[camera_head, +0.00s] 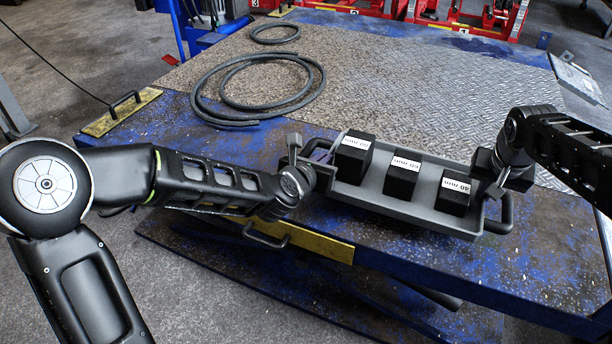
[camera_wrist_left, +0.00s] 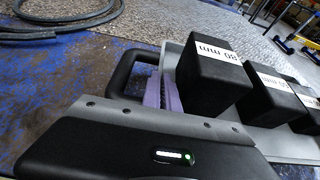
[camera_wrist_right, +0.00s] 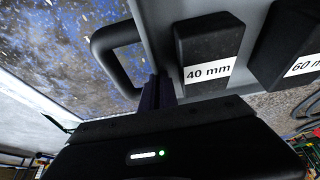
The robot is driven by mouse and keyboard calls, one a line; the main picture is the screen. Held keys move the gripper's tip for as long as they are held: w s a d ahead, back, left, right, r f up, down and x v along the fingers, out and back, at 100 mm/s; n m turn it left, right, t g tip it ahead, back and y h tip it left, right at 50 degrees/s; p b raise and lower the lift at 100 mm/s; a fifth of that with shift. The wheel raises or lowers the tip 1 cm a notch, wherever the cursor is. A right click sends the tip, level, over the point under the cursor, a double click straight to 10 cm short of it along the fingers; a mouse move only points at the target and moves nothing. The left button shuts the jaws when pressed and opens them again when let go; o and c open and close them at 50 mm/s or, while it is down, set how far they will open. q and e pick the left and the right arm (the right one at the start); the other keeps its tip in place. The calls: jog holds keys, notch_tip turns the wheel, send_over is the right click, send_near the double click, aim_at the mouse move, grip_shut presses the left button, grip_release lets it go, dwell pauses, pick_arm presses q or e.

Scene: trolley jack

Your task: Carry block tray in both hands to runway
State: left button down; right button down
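The grey block tray (camera_head: 405,207) holds three black blocks: one marked 80 mm (camera_wrist_left: 215,75) at the left, one marked 60 mm (camera_head: 402,178) in the middle, one marked 40 mm (camera_wrist_right: 208,60) at the right. All stand upright. My left gripper (camera_head: 320,153) is at the tray's left end, its purple fingers close together beside the black loop handle (camera_wrist_left: 122,75). My right gripper (camera_head: 492,185) is at the right end beside the other handle (camera_wrist_right: 110,55). Both appear shut on the tray's ends; the exact contact is hidden. I cannot tell whether the tray touches the platform.
The blue lift platform (camera_head: 250,150) has a metal tread plate (camera_head: 420,90). Black hose coils (camera_head: 265,95) lie at its back left. Red jacks (camera_head: 455,15) stand behind. A yellow-edged handle plate (camera_head: 120,112) is at the left, with another at the front edge.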

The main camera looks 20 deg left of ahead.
aim_at(479, 205)
pick_arm(q)
jog(key=shift+f, duration=0.15)
pick_arm(e)
jog(key=shift+f, duration=0.2)
dwell(0.3)
